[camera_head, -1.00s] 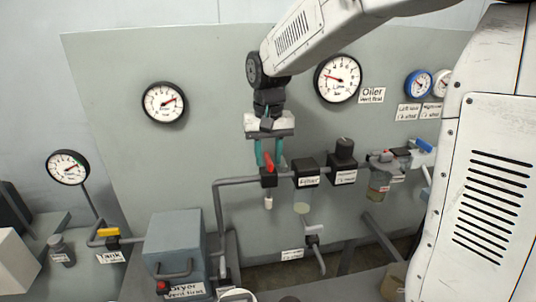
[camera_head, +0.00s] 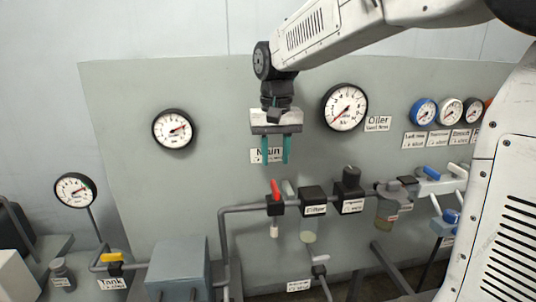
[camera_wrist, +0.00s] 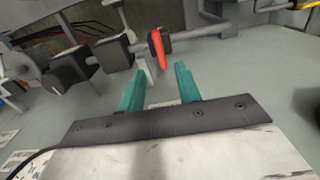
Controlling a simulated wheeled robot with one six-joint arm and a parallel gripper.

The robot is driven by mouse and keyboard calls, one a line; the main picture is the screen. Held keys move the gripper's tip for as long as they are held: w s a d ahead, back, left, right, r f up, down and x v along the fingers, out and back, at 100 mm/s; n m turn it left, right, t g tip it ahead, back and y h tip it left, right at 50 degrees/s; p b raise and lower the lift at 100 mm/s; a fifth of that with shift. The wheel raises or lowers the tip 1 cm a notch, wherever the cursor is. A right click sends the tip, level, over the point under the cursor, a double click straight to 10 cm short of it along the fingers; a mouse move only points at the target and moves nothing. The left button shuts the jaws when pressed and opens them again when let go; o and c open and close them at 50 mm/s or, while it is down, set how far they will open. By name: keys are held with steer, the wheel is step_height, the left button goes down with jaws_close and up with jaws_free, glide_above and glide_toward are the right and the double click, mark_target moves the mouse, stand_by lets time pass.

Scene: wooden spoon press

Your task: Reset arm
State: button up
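My gripper (camera_head: 276,152) hangs from my arm in front of the grey panel (camera_head: 200,100), its two teal fingers pointing down. The fingers are apart with nothing between them. It also shows in the wrist view (camera_wrist: 160,90), open and empty. Below the fingertips, and apart from them, is a valve with a red lever (camera_head: 275,189) on the grey pipe; the red lever also shows in the wrist view (camera_wrist: 158,48). A label partly hidden behind the fingers reads "Main" (camera_head: 258,156).
A large gauge (camera_head: 344,107) is right of my gripper and another gauge (camera_head: 173,129) is left. The filter (camera_head: 313,200) and a black-knobbed regulator (camera_head: 349,186) sit on the pipe. A dryer box (camera_head: 178,268) and yellow valve (camera_head: 112,257) are lower left.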

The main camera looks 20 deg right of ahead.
steer(key=s+d+f+n, duration=0.1)
steer(key=s+f, duration=0.1)
steer(key=s, duration=1.2)
steer(key=s+d+f+n+t, duration=0.1)
steer(key=s+d+f, duration=0.1)
steer(key=s, duration=1.2)
steer(key=shift+f, duration=0.4)
